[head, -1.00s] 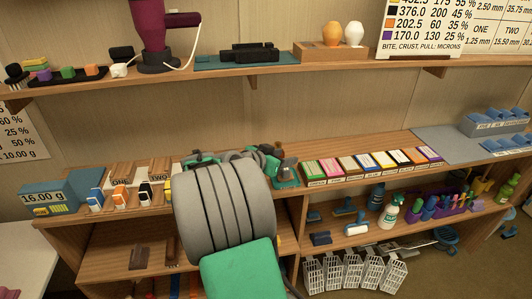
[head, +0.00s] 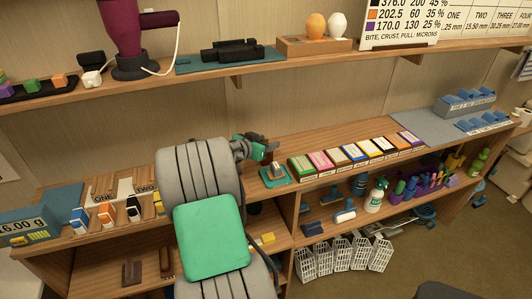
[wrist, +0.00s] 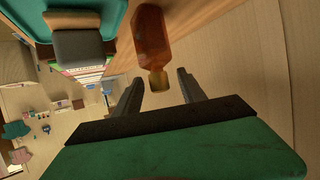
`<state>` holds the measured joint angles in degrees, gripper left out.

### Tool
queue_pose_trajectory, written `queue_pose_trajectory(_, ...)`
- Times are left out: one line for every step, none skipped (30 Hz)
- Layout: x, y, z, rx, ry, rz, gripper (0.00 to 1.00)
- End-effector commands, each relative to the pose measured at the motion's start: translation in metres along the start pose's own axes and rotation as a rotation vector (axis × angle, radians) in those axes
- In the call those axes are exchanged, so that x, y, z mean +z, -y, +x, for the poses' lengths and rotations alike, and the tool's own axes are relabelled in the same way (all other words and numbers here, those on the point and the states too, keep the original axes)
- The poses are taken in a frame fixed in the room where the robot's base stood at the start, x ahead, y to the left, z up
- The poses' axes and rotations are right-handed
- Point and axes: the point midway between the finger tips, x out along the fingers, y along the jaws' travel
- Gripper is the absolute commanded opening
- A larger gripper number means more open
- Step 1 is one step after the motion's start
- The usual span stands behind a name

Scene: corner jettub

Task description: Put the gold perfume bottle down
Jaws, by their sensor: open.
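An amber-brown bottle with a gold-coloured cap (wrist: 152,38) shows in the wrist view, the only bottle near my fingers. My gripper (wrist: 160,76) is open, with one finger on each side of the cap and visible gaps between. In the head view my gripper (head: 266,150) is above the wooden counter, beside a small teal stand (head: 274,178). I cannot make out the bottle there; my arm and gripper cover that spot.
Colourful labelled boxes (head: 357,153) stand in a row right of the stand. Orange, black and white bottles (head: 107,215) stand left of my arm. A grey mat (head: 425,125) lies farther right. An upper shelf (head: 240,74) runs above the counter. In the wrist view a grey block (wrist: 80,45) is close by.

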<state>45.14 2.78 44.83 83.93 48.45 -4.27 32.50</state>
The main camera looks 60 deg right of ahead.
Motion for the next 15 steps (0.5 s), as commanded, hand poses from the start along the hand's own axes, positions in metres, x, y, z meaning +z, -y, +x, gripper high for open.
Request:
queue_pose_trajectory(0.0002,-0.0001,0.0,0.0,0.0,0.0,0.48)
queue_pose_trajectory(0.0002,-0.0001,-0.0001,0.0,0.0,0.0,0.48)
queue_pose_trajectory(0.0003,0.0,-0.0002,0.0,0.0,0.0,0.48)
queue_pose_trajectory(0.0002,0.0,-0.0002,0.0,0.0,0.0,0.46)
queue_pose_trajectory(0.0002,0.0,-0.0003,0.0,0.0,0.0,0.43)
queue_pose_trajectory(0.0002,0.0,-0.0003,0.0,0.0,0.0,0.4)
queue_pose_trajectory(0.0002,0.0,-0.0004,0.0,0.0,0.0,0.37)
queue_pose_trajectory(0.0002,0.0001,-0.0004,0.0,0.0,0.0,0.35)
queue_pose_trajectory(0.0002,0.0001,-0.0005,0.0,0.0,0.0,0.32)
queue_pose_trajectory(0.0002,0.0001,-0.0005,0.0,0.0,0.0,0.29)
queue_pose_trajectory(0.0002,0.0001,-0.0005,0.0,0.0,0.0,0.27)
queue_pose_trajectory(0.0002,0.0001,-0.0006,0.0,0.0,0.0,0.23)
queue_pose_trajectory(0.0002,0.0001,-0.0006,0.0,0.0,0.0,0.21)
queue_pose_trajectory(0.0002,0.0001,-0.0006,0.0,0.0,0.0,0.19)
queue_pose_trajectory(0.0002,0.0001,-0.0006,0.0,0.0,0.0,0.15)
